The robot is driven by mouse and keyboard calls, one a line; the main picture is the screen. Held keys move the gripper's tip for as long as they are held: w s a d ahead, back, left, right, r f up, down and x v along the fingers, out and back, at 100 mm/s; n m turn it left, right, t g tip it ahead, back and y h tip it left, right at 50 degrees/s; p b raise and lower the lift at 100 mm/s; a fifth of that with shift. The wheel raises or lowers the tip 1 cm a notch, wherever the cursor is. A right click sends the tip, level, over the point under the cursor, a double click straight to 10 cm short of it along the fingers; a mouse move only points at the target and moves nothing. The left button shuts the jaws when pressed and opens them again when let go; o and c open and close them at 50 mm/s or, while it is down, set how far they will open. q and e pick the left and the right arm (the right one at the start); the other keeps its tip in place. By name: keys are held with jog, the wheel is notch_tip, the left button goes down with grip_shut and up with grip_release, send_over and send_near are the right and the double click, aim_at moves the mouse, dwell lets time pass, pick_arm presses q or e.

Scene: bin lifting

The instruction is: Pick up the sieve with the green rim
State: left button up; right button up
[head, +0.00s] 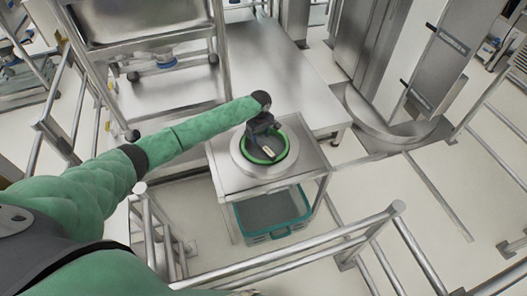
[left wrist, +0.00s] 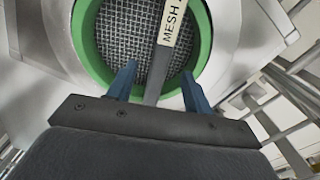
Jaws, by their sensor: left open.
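The sieve with the green rim (head: 285,153) sits in a round metal ring on a small steel stand in the head view. In the left wrist view its green rim (left wrist: 90,48) surrounds a grey wire mesh. A grey strip with a "MESH" label (left wrist: 174,22) crosses the mesh and runs down between my fingers. My left gripper (head: 262,138) is over the sieve. In the left wrist view its two blue fingers (left wrist: 158,82) are apart, one on each side of the strip. Whether they touch it I cannot tell. My right gripper is not in view.
The steel stand (head: 228,182) holds the round ring (head: 240,165). A teal-edged bin (head: 272,212) is on its lower level. A larger steel table (head: 290,75) adjoins behind. Metal railings (head: 300,250) run in front and at the right. Open floor (head: 385,200) lies to the right.

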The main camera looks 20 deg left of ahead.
aim_at(260, 143)
pick_arm(q)
jog(key=shift+f, duration=0.5)
jog(key=shift+f+p, duration=0.4)
jog(key=shift+f, duration=0.3)
jog(key=shift+w+a+f+p, duration=0.15)
jog(key=shift+f+p, duration=0.9)
jog(key=shift+f, duration=1.8)
grip_shut()
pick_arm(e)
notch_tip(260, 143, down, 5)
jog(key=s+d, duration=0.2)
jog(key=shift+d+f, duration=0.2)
